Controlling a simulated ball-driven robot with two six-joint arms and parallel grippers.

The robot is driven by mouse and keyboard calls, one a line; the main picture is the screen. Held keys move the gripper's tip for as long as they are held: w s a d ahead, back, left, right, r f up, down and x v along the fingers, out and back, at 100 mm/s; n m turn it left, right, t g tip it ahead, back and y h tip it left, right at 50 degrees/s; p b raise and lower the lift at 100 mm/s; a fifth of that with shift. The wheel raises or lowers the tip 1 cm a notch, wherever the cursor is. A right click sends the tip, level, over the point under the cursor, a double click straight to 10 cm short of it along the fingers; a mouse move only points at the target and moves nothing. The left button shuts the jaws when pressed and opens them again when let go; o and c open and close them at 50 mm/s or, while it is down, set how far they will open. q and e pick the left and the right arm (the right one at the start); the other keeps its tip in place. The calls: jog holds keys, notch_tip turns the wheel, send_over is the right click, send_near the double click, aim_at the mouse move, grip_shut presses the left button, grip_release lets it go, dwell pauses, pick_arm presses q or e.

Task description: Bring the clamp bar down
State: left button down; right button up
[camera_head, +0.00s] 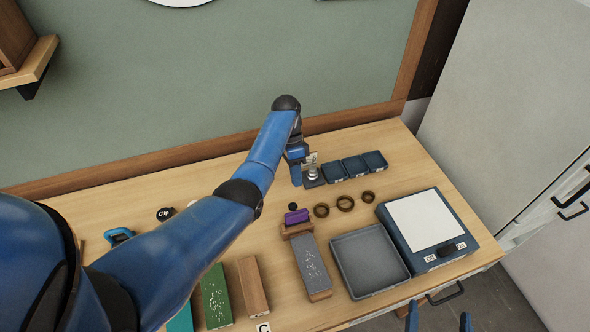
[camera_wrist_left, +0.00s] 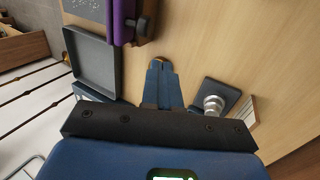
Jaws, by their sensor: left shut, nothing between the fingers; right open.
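A purple piece (camera_head: 296,217), which looks like the clamp bar, is at the far end of a wooden block with a speckled grey top (camera_head: 312,262). It also shows at the top of the left wrist view (camera_wrist_left: 116,22), beside a dark knob. I cannot tell how far it is raised. My left gripper (camera_head: 296,183) is shut and empty, behind the purple piece and apart from it. Its closed fingers show in the left wrist view (camera_wrist_left: 160,70). My right gripper (camera_head: 439,320) is open and empty at the bottom edge, in front of the table; only its fingertips show.
Several brown rings (camera_head: 345,203) lie right of the purple piece. A grey tray (camera_head: 341,258) and a switch box with a white top (camera_head: 384,216) stand further right. Small dark trays (camera_head: 354,166) line the back, one with a silver part (camera_head: 312,174). My left arm hides part of the table.

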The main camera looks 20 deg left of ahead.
aim_at(295, 212)
pick_arm(q)
jog(key=s+d+f+p, duration=0.2)
jog(key=s+d+f, duration=0.1)
jog(key=s, duration=0.2)
jog(key=shift+d+f+p, duration=0.15)
jog(key=shift+f+p, duration=0.05)
jog(key=shift+p, duration=0.15)
pick_arm(e)
jog(key=shift+r, duration=0.95)
pick_arm(q)
jog(key=shift+w, duration=0.1)
